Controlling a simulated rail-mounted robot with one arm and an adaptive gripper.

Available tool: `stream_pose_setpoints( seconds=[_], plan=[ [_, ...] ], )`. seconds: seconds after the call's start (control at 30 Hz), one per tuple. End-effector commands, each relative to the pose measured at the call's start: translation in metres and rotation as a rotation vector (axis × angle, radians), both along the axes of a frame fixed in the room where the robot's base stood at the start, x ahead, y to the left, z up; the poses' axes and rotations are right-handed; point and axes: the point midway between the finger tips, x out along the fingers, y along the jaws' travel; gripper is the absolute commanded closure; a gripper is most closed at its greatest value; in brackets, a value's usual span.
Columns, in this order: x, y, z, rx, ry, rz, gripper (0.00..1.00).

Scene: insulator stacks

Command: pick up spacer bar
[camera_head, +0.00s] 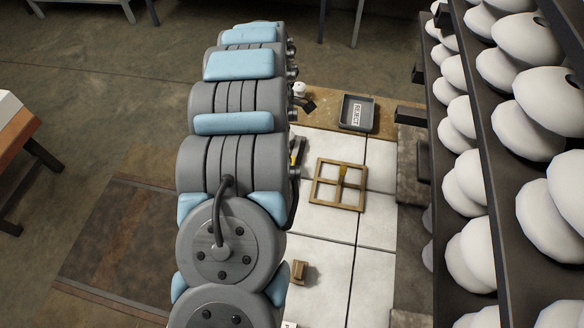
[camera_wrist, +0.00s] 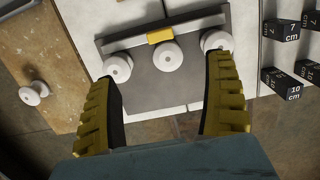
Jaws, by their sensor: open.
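A long thin grey bar with a yellow block at its middle, which looks like the spacer bar (camera_wrist: 190,31), lies across the far part of a grey plate (camera_wrist: 150,89) in the wrist view. Three white insulator pieces (camera_wrist: 166,57) stand in a row just on the near side of the bar. My gripper (camera_wrist: 163,75) is open, with its yellow ribbed fingers spread wide and nothing held between them. The bar lies beyond the fingertips in the picture. In the head view my arm hides the bar and most of the gripper.
Black blocks marked 7 cm and 10 cm (camera_wrist: 281,83) stand at the right. A lone white insulator (camera_wrist: 34,92) is on the brown board at left. The head view shows a wooden frame (camera_head: 326,201), a reject tray (camera_head: 345,126), a small wooden block (camera_head: 300,271) and an insulator rack (camera_head: 481,150).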

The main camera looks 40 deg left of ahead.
Motion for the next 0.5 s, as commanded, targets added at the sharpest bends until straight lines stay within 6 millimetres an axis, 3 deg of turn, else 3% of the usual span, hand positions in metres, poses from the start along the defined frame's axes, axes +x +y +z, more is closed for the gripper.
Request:
stream_pose_setpoints(
  seconds=[0.27, 0.5],
  plan=[
    [0.001, -0.001, -0.026, 0.0, -0.001, 0.001, 0.15],
    [0.003, -0.005, -0.062, 0.0, 0.001, 0.001, 0.15]
  ],
)
